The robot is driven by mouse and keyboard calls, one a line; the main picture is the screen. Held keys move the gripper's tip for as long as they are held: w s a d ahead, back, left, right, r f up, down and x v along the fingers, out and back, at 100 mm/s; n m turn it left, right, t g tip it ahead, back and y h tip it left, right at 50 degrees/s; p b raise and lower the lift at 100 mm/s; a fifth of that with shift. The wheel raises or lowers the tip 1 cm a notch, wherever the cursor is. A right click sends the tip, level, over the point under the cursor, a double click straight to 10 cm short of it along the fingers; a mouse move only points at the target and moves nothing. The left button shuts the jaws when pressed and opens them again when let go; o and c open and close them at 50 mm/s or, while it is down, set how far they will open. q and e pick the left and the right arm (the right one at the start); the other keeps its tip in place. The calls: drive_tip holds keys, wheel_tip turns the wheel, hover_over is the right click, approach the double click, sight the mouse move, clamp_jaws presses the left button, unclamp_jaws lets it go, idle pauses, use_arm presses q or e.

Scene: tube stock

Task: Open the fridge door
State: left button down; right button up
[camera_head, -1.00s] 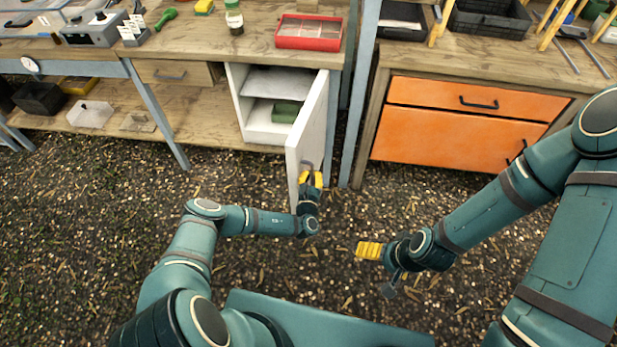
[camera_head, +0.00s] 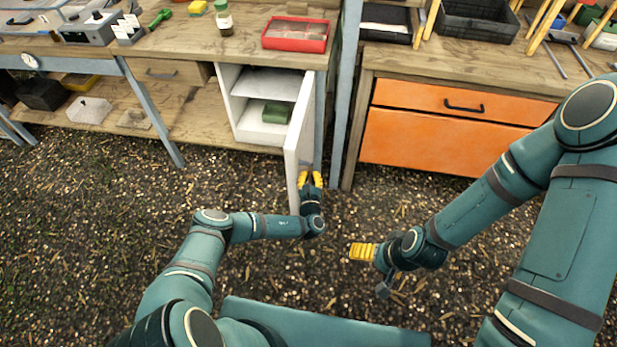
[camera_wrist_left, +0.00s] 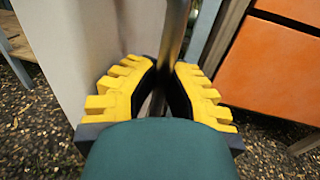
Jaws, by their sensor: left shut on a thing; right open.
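The small white fridge (camera_head: 228,100) stands under the left workbench, with its white door (camera_head: 298,140) swung well open toward me. Inside are a shelf and a green box (camera_head: 277,112) on the lower level. My left gripper (camera_head: 311,180) is at the outer face of the door near its free edge. In the left wrist view its yellow fingers (camera_wrist_left: 165,90) are shut around a vertical metal handle bar (camera_wrist_left: 174,45), with the white door panel on the left. My right gripper (camera_head: 362,252) is open and empty above the gravel, away from the fridge.
A grey bench leg (camera_head: 345,100) and the orange drawer cabinet (camera_head: 445,135) stand just right of the door. A red tray (camera_head: 296,34) and a bottle (camera_head: 224,20) sit on the bench above. The gravel floor in front is clear.

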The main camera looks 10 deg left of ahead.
use_arm(q)
drive_tip(key=shift+d+f, duration=0.1)
drive_tip(key=shift+d, duration=0.3)
drive_tip(key=c, duration=1)
unclamp_jaws()
drive_tip(key=shift+a, duration=0.1)
drive_tip(key=v, duration=1.2)
